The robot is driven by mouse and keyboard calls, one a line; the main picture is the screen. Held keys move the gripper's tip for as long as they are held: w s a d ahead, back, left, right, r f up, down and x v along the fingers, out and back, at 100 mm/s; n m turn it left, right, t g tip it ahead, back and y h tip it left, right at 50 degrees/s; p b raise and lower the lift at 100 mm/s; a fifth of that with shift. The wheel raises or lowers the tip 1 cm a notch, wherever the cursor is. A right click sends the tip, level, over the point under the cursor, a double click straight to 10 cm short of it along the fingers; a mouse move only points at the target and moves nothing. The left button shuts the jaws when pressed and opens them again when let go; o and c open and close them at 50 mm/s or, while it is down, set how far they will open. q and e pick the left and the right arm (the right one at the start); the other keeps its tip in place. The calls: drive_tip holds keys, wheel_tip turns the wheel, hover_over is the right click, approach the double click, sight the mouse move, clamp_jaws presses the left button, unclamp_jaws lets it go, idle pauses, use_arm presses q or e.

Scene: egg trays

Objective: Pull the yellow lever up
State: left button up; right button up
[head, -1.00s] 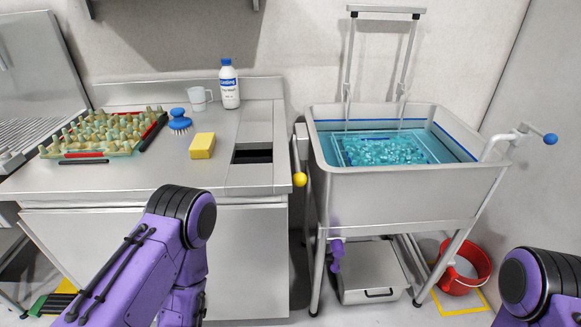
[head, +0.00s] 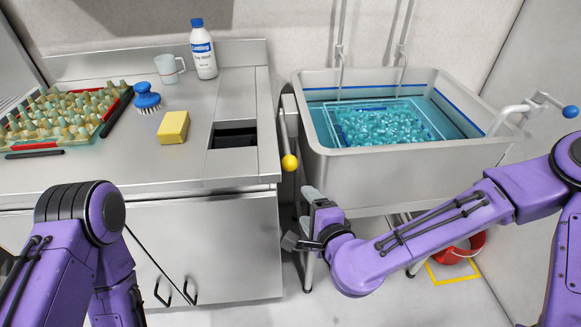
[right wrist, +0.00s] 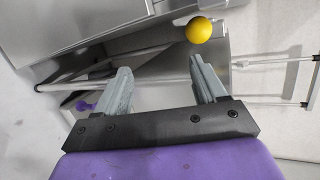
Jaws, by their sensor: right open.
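The yellow lever (head: 289,162) is a yellow ball on a grey bar at the left side of the sink tub, beside the counter's right edge. In the right wrist view the yellow ball (right wrist: 199,30) is beyond the fingertips, nearer the right finger. My right gripper (head: 302,218) is open and empty, just below and slightly right of the ball in the head view, apart from it. The right wrist view shows its two fingers (right wrist: 160,68) spread with nothing between them. My left arm is at the lower left; its gripper is not visible.
The sink tub (head: 400,158) holds blue water and a submerged basket. A blue-knobbed crank (head: 570,111) is on its right. The counter (head: 85,170) carries an egg tray, blue brush, yellow sponge (head: 173,127), mug and bottle. A red bucket (head: 462,250) stands under the tub.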

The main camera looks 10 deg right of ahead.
drive_tip(key=m+t, duration=0.1)
approach(293, 167)
drive_tip(key=p+x, duration=0.1)
drive_tip(key=x, duration=0.9)
drive_tip(key=shift+w+a+f, duration=0.1)
drive_tip(key=shift+w, duration=0.1)
drive_tip(key=shift+c, duration=0.4)
